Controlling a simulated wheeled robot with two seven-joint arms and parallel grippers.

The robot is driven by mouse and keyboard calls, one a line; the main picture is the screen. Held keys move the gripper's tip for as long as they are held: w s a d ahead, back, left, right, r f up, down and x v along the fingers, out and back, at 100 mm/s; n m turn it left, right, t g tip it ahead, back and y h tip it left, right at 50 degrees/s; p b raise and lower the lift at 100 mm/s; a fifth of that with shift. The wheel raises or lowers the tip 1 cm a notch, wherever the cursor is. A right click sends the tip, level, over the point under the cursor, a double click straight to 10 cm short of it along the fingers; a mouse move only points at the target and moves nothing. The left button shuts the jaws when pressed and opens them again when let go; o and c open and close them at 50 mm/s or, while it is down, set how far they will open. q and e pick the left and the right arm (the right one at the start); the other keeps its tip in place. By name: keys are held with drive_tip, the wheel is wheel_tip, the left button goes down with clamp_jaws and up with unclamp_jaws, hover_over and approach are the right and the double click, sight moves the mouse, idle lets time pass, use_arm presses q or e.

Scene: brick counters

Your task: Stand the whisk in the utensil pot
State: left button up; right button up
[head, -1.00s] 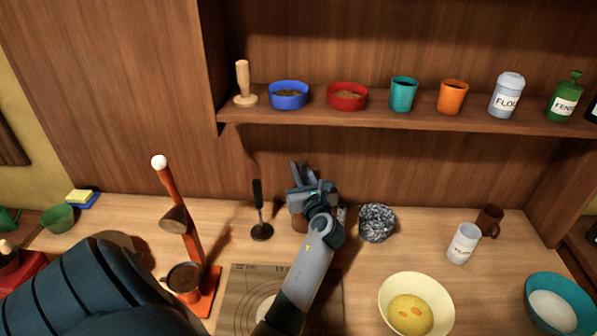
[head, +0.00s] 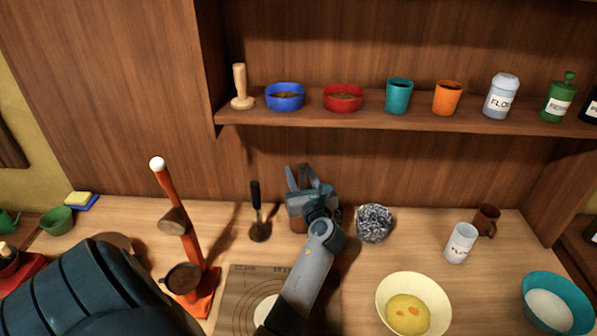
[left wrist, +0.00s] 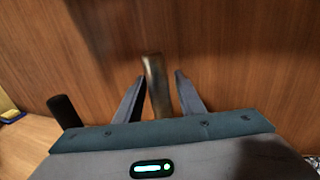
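My left gripper (head: 302,178) is over the back of the counter near the wall, with its fingers apart. In the left wrist view a brownish metallic upright handle (left wrist: 157,85) stands between the open fingers, with a gap on both sides. It may be the whisk's handle; its lower end is hidden by my gripper. My right gripper is out of view.
An orange stand (head: 190,235) is at left and a grey scouring ball (head: 374,223) is just right of my gripper. A cream bowl (head: 413,308), a white labelled cup (head: 460,243) and a teal bowl (head: 557,306) are further right. A shelf (head: 420,115) overhangs behind.

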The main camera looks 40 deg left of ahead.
use_arm(q)
drive_tip(key=p+v, duration=0.2)
drive_tip(key=v, duration=0.9)
drive_tip(key=shift+d, duration=0.1)
idle(0.4)
drive_tip(key=shift+s, duration=0.1)
